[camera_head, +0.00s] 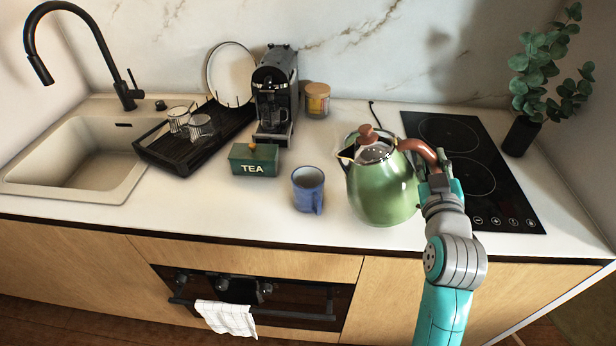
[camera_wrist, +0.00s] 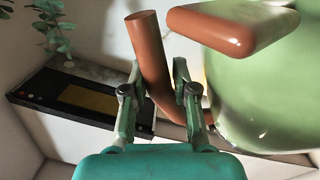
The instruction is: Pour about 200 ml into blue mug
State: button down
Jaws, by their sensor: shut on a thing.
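The blue mug (camera_head: 308,190) stands upright on the white counter with its handle toward the front right. The green kettle (camera_head: 380,190) is just right of the mug, its spout pointing left toward the mug's side. It looks upright; I cannot tell whether its base touches the counter. My gripper (camera_head: 432,178) is at the kettle's right side, shut on its brown handle (camera_head: 420,150). In the wrist view the handle (camera_wrist: 148,55) passes between the fingers (camera_wrist: 157,100), with the green kettle body (camera_wrist: 262,85) to the right. The inside of the mug is mostly hidden.
A green tea box (camera_head: 254,168) and a coffee machine (camera_head: 274,95) stand left of and behind the mug. The black cooktop (camera_head: 505,195) lies right of the kettle, with a plant (camera_head: 540,75) behind. The counter in front of the tea box is clear.

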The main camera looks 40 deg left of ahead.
aim_at(411, 140)
jog(key=a+r+n, duration=0.1)
jog(key=s+a+r+n, duration=0.1)
jog(key=r, duration=0.1)
jog(key=shift+s+a, duration=0.15)
jog(key=shift+a, duration=0.05)
jog(key=shift+s+a+r+n, duration=0.25)
jog(key=shift+a+r+n, duration=0.2)
jog(key=shift+n, duration=0.2)
jog(key=shift+s+a+r+n, duration=0.25)
jog(key=shift+a+r+n, duration=0.15)
jog(key=shift+n, duration=0.25)
jog(key=shift+s+a+r+n+b, duration=0.2)
jog(key=shift+a+n+b, duration=0.1)
jog(key=shift+n+b, duration=0.1)
jog(key=shift+a+r+n+b, duration=0.1)
jog(key=shift+r+n+b, duration=0.1)
jog(key=shift+n+b, duration=0.35)
jog(key=shift+s+a+r+n, duration=0.15)
jog(key=shift+a+r+n, duration=0.15)
jog(key=shift+n, duration=0.45)
jog(key=shift+s+a+r+n+b, duration=0.25)
jog(key=shift+a+r+n+b, duration=0.3)
jog(key=shift+n, duration=0.15)
jog(key=shift+s+a+r+n, duration=0.3)
jog(key=shift+a+r+n, duration=0.2)
jog(key=shift+r+n, duration=0.15)
